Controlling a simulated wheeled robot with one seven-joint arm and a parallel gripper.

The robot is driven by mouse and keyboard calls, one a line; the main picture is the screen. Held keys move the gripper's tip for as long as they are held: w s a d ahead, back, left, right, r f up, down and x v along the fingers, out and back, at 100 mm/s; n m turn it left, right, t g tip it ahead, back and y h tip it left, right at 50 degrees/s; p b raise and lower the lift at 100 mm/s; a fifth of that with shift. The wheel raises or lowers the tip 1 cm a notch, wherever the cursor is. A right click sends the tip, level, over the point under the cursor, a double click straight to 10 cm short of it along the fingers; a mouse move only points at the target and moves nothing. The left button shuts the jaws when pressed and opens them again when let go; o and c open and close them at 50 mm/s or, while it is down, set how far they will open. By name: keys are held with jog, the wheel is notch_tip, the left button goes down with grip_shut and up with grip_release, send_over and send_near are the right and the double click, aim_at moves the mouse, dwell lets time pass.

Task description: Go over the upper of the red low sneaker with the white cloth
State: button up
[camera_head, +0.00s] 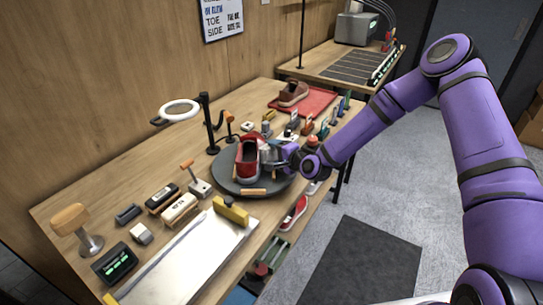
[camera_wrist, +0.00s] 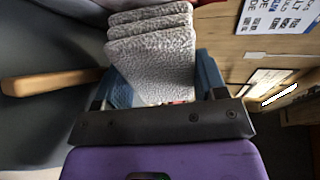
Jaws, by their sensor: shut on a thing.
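The red low sneaker (camera_head: 247,163) stands on a dark round turntable (camera_head: 229,184) near the middle of the bench. My gripper (camera_head: 278,156) is close to the sneaker's right side in the head view. In the wrist view my gripper (camera_wrist: 165,92) has its blue fingers shut on the white cloth (camera_wrist: 155,55), a folded, grey-white textured pad that sticks out beyond the fingertips. The cloth is hard to make out in the head view. I cannot tell whether it touches the sneaker.
A wooden handle (camera_head: 253,192) lies at the turntable's front edge. A ring lamp (camera_head: 180,110) stands behind. Brushes and small blocks crowd the bench's left part. A brown-red shoe (camera_head: 293,93) sits on a red tray (camera_head: 318,101) at the back. Bottles and small tools stand right of the turntable.

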aim_at(253, 170)
jog(key=shift+w+d+f, duration=0.2)
jog(key=shift+w+d, duration=0.05)
jog(key=shift+d, duration=0.25)
jog(key=shift+s+a+r, duration=0.1)
jog(key=shift+s+a, duration=0.65)
jog(key=shift+s, duration=0.15)
jog(key=shift+s+a, duration=1.8)
jog(key=shift+a, duration=0.15)
jog(key=shift+s+a, duration=1.5)
jog(key=shift+s, duration=0.3)
jog(key=shift+w+d+r, duration=0.1)
jog(key=shift+w+d, duration=4.1)
jog(key=shift+w, duration=0.2)
jog(key=shift+s+a, duration=1.95)
jog(key=shift+a, duration=0.2)
jog(key=shift+s+a, duration=2.1)
jog(key=shift+s, duration=0.3)
